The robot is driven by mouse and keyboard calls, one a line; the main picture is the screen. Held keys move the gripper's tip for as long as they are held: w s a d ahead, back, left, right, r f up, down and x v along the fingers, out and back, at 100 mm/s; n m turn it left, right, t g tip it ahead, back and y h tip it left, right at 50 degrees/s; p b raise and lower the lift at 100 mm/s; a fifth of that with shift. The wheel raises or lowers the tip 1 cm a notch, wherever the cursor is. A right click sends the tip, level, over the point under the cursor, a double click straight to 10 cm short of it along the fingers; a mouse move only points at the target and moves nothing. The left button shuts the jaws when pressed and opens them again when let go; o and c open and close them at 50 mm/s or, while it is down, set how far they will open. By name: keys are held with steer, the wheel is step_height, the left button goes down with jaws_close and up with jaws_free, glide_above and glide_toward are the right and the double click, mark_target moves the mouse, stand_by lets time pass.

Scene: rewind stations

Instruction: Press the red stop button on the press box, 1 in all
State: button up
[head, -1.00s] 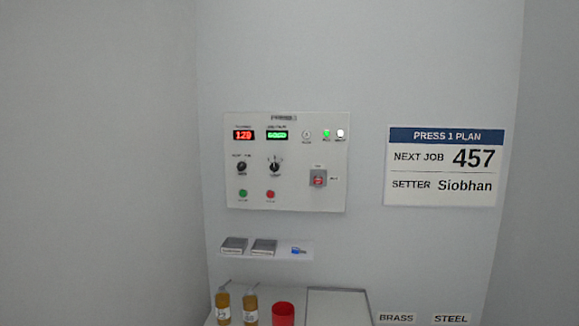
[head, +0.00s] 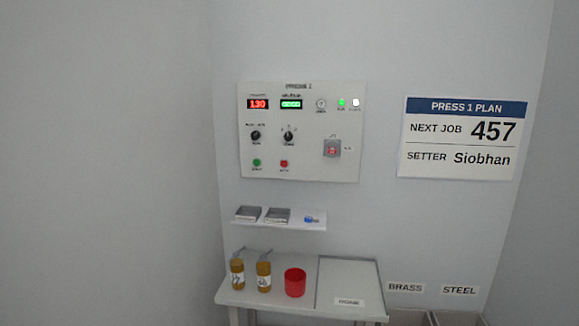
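The press box (head: 300,170) is a pale panel on the back wall, headed PRESS 1. A round red button (head: 284,163) sits low on it, right of a round green button (head: 257,163); the small labels under them are too blurred to read surely. A red switch (head: 333,149) on a grey square plate sits further right. A red display (head: 258,104) reads 130, and a green display (head: 291,104) is beside it. Two dark knobs are in the middle row. A green lamp (head: 341,102) is lit at the upper right. My gripper is not in view.
A small shelf (head: 285,225) below holds two grey trays and a blue item (head: 309,219). A table (head: 248,295) holds two amber bottles, a red cup (head: 295,282) and a grey board (head: 345,280). BRASS and STEEL labels mark bins at lower right. A plan sign (head: 462,139) hangs right.

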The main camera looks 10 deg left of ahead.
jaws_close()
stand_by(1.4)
